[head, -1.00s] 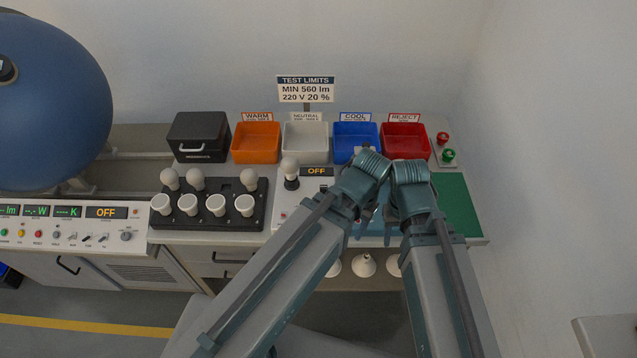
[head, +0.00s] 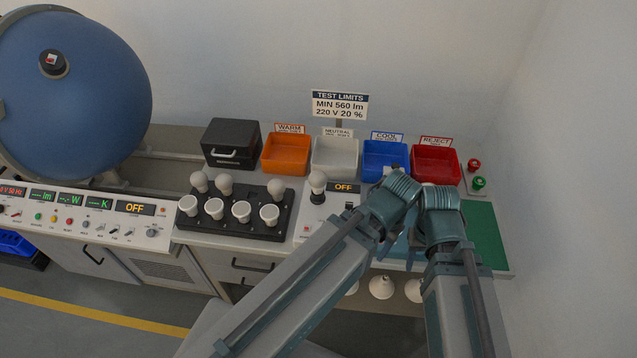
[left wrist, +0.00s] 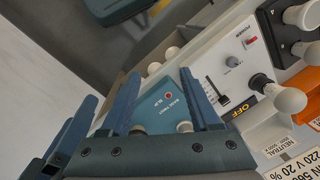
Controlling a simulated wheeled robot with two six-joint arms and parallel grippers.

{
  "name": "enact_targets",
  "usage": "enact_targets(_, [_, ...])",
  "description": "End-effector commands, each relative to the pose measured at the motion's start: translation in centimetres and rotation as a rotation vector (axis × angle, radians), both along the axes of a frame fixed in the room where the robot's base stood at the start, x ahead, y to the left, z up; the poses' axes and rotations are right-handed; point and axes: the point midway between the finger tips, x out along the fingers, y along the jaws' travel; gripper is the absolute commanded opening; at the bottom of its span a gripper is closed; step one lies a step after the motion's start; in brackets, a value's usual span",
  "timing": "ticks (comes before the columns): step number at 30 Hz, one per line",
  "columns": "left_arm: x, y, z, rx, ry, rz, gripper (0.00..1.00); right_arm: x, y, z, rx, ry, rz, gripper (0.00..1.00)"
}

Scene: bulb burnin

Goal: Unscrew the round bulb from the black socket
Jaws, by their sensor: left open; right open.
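The round white bulb (head: 317,180) stands upright in the black socket (head: 318,197) on the white tester panel, left of my arms. In the left wrist view the bulb (left wrist: 291,99) and its black socket (left wrist: 261,82) are at the right. My left gripper (left wrist: 158,85) is open and empty, its fingers over a blue pad, well apart from the bulb. My right gripper (head: 411,252) is open beside it at the front of the bench; its fingers are partly hidden by the arms.
A black rack (head: 268,226) with several bulbs stands left of the tester. Orange (head: 286,154), white (head: 335,157), blue (head: 386,160) and red (head: 436,164) bins line the back. A large blue sphere (head: 75,100) is at far left. A green mat (head: 482,235) lies at right.

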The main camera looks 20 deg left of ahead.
Motion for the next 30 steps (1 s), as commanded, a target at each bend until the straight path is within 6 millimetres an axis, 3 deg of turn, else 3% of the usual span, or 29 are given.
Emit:
enact_targets(11, [0.0,0.0,0.0,0.000,0.000,0.000,0.62,0.0,0.0,0.0,0.000,0.000,0.000,0.50])
enact_targets(14, [0.4,0.2,0.2,-0.002,-0.005,0.026,0.81,0.0,0.0,0.2,0.000,0.000,0.000,0.50])
enact_targets(17, [2.1,1.4,1.0,-0.017,-0.030,0.165,0.98,0.0,0.0,1.0,0.000,0.000,0.000,0.50])
enact_targets(20, [5.2,3.9,2.2,-0.046,-0.077,0.445,1.00,0.0,0.0,2.3,0.000,0.000,-0.001,0.50])
enact_targets(24, [9.9,9.3,4.1,-0.103,-0.152,0.931,1.00,0.0,0.0,4.2,0.001,0.000,-0.003,0.50])
enact_targets(30, [14.4,17.2,6.3,-0.188,-0.228,1.523,1.00,0.0,0.0,6.2,0.001,0.000,-0.004,0.50])
